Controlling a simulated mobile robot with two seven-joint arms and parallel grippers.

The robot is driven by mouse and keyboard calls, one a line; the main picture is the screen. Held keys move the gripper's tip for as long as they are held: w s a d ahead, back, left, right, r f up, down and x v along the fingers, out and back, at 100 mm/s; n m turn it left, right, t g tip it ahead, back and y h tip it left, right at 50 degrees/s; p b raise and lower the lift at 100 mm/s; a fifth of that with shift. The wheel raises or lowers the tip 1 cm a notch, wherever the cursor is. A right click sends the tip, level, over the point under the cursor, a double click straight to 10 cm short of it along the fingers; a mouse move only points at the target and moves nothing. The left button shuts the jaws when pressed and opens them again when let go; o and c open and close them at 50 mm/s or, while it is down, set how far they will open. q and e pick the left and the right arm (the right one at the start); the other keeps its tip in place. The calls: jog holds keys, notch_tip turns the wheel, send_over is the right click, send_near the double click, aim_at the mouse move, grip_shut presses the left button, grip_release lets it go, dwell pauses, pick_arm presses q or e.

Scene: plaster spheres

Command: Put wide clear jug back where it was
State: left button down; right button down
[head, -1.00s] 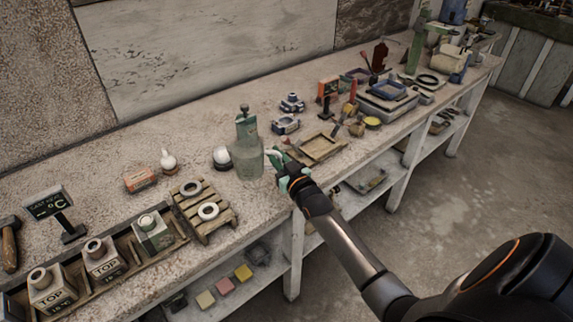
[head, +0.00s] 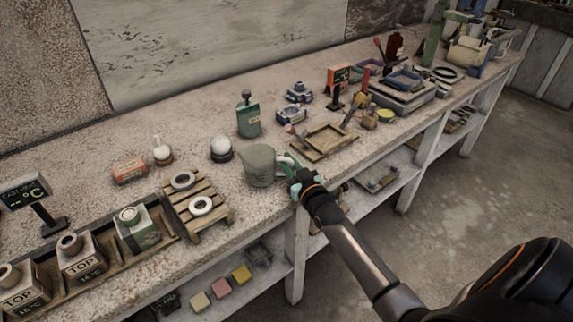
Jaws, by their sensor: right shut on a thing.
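The wide clear jug (head: 259,166) is a greenish see-through vessel, upright near the bench's front edge. My right gripper (head: 291,170) is shut on its handle, at the jug's right side. I cannot tell whether the jug's base touches the bench top. My fingers partly hide the handle. My left gripper is not in view.
A green bottle (head: 248,118) stands behind the jug, and a white sphere on a dark base (head: 221,149) is at its left. A wooden tray (head: 347,148) lies to the right. A slatted pallet with rings (head: 212,222) is at the front left.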

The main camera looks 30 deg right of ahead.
jog(key=shift+r, duration=0.1)
jog(key=c, duration=1.3)
grip_release()
jog(key=o, duration=0.4)
jog(key=s+a, duration=0.1)
jog(key=s, duration=1.1)
jog(key=s+a+f+n+g+y, duration=0.1)
jog(key=s+a+f+g, duration=0.2)
jog(key=s+a+f, duration=0.3)
jog(key=s+a+f+n+g+y, duration=0.1)
jog(key=s+a+f+g+y, duration=0.1)
jog(key=s+a+f, duration=0.3)
jog(key=s+a+f+g+y, duration=0.1)
jog(key=s+a+f+g, duration=0.2)
jog(key=s+a+f, duration=0.3)
jog(key=shift+s+a+f+n+g+y+p, duration=0.2)
jog(key=shift+a+f, duration=0.1)
jog(key=shift+f, duration=0.2)
jog(key=shift+s+a+f+n+g+y+p, duration=0.1)
jog(key=shift+a+f+n+g+p, duration=0.15)
jog(key=shift+f, duration=0.2)
